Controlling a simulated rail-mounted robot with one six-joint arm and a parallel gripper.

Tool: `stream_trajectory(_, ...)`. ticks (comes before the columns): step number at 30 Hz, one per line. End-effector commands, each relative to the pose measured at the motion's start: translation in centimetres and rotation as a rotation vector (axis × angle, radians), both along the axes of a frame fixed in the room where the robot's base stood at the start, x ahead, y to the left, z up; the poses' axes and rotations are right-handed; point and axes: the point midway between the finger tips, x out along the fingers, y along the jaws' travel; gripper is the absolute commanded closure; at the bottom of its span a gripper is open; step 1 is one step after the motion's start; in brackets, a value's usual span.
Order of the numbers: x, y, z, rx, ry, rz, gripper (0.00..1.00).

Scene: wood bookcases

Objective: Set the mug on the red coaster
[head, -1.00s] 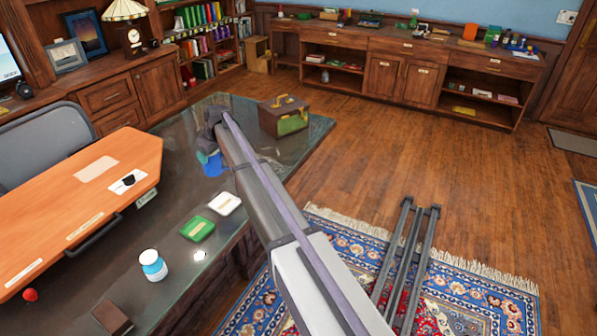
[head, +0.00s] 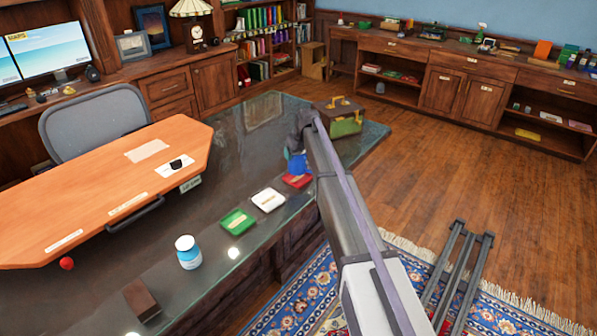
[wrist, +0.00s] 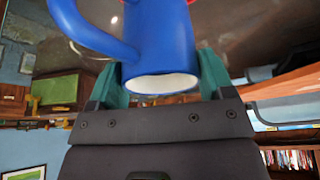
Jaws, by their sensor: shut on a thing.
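The blue mug (head: 297,165) is in my gripper (head: 299,146), above or at the far edge of the red coaster (head: 297,182) on the dark glass desk. In the wrist view the mug (wrist: 160,45) sits between the two teal fingers of my gripper (wrist: 158,80). That view is upside down, so the mug looks upright, its white rim towards my gripper and its handle at picture left. A little red shows beyond the mug's base. I cannot tell whether the mug touches the coaster. My arm hides part of the coaster's right side.
A white coaster (head: 268,200) and a green coaster (head: 238,221) lie in line nearer the front. A brown-and-green case (head: 345,118) stands behind my gripper. The glass left of the mug is clear.

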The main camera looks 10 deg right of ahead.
Motion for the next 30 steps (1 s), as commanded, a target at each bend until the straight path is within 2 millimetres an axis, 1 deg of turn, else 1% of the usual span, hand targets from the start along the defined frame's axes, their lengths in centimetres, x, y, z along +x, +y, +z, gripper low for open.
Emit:
stream_trajectory(2, 0.0, 0.0, -0.3, 0.000, 0.000, 0.000, 0.57)
stream_trajectory(6, 0.0, 0.0, -3.3, 0.000, 0.000, 0.000, 0.57)
stream_trajectory(7, 0.0, 0.0, -3.8, -0.001, 0.000, 0.000, 0.57)
stream_trajectory(8, 0.0, 0.0, -4.0, -0.001, 0.000, 0.000, 0.57)
stream_trajectory(14, 0.0, 0.0, -3.4, -0.001, 0.000, 0.000, 0.57)
stream_trajectory(19, 0.0, 0.0, -3.9, -0.001, 0.000, 0.000, 0.57)
stream_trajectory(20, 0.0, 0.0, -3.8, -0.001, 0.000, 0.000, 0.23)
stream_trajectory(27, 0.0, 0.0, -3.7, -0.001, 0.000, 0.000, 0.00)
stream_trajectory(30, 0.0, 0.0, -3.7, -0.001, 0.000, 0.000, 0.00)
